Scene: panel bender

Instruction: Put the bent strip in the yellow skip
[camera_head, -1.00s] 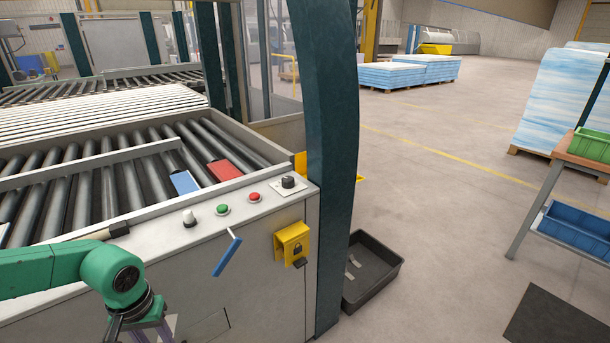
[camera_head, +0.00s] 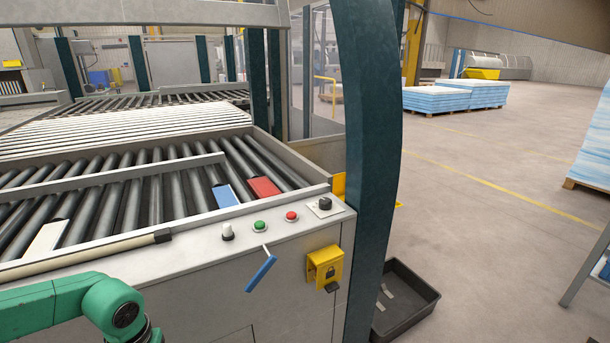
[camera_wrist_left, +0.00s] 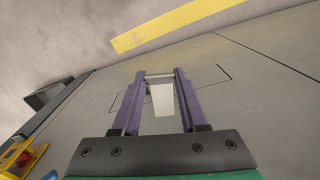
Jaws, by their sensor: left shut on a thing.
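In the left wrist view my left gripper (camera_wrist_left: 158,77) has its purple fingers closed on a pale bent strip (camera_wrist_left: 162,100), which shows between them. In the head view only my green left arm shows at the bottom left; the gripper is below the picture edge. A yellow container (camera_head: 482,74), apparently the yellow skip, stands far off at the back right, well away from the gripper. Its inside cannot be made out. My right gripper is in neither view.
The machine's control ledge (camera_head: 190,254) and rollers fill the left. A dark green post (camera_head: 372,150) stands at its corner, with a black bin (camera_head: 405,302) beside it. Stacked blue-white sheets (camera_head: 455,97) stand before the yellow container. Open floor lies to the right.

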